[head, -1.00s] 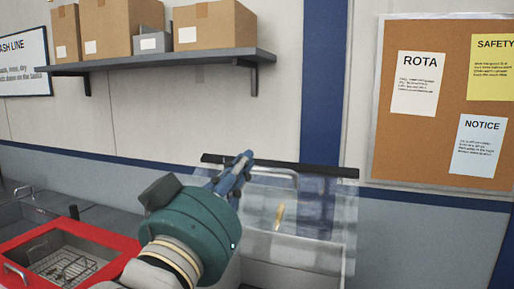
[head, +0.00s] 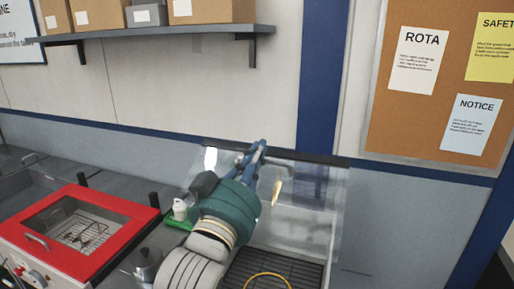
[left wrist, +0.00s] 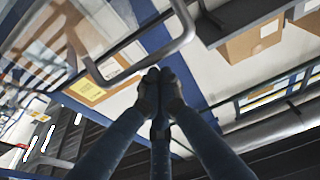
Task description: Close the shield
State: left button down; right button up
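The shield (head: 318,197) is a clear panel hood with a dark bar along its top, right of centre in the head view. It stands over a station with a dark grate (head: 292,266). My left gripper (head: 257,148) is at the dark top bar and covers part of it. In the left wrist view its fingertips (left wrist: 160,77) are together, with nothing seen between them. A grey looped handle (left wrist: 145,57) passes just beyond the tips; whether they touch is unclear. My right gripper is not in view.
A red-framed lidded unit (head: 80,235) stands at the left. A brass nozzle (head: 277,191) and a yellow ring (head: 267,279) show at the station. A metal pot (head: 145,265) and a small white bottle (head: 180,208) stand near my arm. A shelf with boxes (head: 150,42) hangs above.

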pick_arm(q)
jog(key=shift+s+a+f, duration=0.1)
jog(key=shift+s+f, duration=0.15)
jog(key=shift+w, duration=0.1)
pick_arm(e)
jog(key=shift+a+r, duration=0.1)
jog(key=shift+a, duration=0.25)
pick_arm(q)
jog(key=shift+w+f, duration=0.1)
jog(key=shift+w, duration=0.05)
